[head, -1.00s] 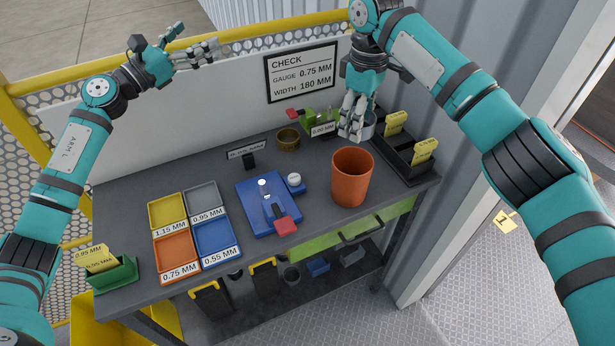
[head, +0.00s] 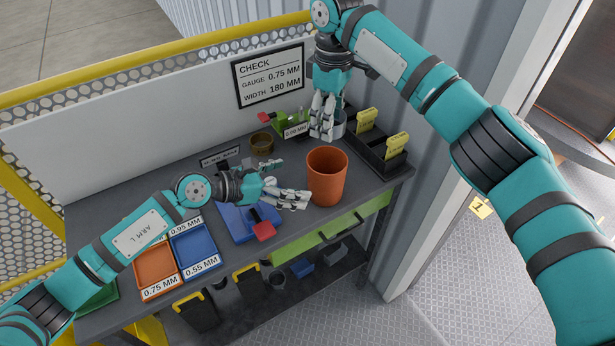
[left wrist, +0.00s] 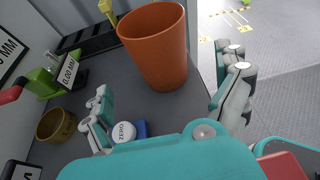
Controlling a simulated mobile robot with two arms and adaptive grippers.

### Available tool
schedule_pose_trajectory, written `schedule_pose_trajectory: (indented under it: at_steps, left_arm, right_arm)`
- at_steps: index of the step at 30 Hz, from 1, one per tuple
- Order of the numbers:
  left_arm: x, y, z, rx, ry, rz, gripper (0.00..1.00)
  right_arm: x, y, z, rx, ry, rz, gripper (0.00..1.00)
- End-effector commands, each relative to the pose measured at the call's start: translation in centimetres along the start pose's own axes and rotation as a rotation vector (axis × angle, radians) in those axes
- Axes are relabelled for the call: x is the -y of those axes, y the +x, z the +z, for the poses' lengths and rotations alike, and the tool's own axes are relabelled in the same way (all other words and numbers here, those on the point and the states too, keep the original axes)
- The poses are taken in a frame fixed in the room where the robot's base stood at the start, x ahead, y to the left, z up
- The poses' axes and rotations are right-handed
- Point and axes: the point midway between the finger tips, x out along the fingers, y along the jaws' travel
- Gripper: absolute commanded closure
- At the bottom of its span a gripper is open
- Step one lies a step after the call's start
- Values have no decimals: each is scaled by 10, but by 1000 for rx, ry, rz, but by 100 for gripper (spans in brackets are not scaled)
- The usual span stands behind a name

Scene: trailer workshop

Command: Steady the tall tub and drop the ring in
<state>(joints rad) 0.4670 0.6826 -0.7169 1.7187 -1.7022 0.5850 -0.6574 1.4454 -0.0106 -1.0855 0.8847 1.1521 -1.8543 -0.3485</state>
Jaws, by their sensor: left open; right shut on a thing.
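The tall orange-brown tub (head: 327,178) stands upright near the front right of the bench; it also shows in the left wrist view (left wrist: 160,52). My left gripper (head: 285,184) is open just left of the tub, its fingers pointing at it. In the left wrist view the tub stands ahead, between the spread fingers (left wrist: 172,92), with gaps on both sides; I see no contact. My right gripper (head: 324,130) points down behind the tub, shut on a grey ring (head: 340,129). The fingers partly hide the ring, and I cannot tell its height above the bench.
A black rack (head: 380,158) with yellow tags stands right of the tub. A brass-coloured round pot (head: 262,144) is at the back. A blue device (head: 236,224) with a red handle lies under my left gripper. Orange (head: 155,262) and blue (head: 195,245) trays lie front left.

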Motion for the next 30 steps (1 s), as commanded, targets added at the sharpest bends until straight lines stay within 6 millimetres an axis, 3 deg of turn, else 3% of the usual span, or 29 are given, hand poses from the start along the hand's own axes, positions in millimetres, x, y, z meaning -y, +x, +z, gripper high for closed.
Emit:
schedule_pose_trajectory:
  at_steps: [15,21,30]
  left_arm:
    - [-1,91,2,4,-1,1,0]
    - [0,106,2,3,0,0,0]
    - [0,107,2,2,2,1,0]
  right_arm:
    - [0,0,0,0,0,0,77]
    - [0,0,0,0,0,0,77]
    - [0,0,0,0,0,0,77]
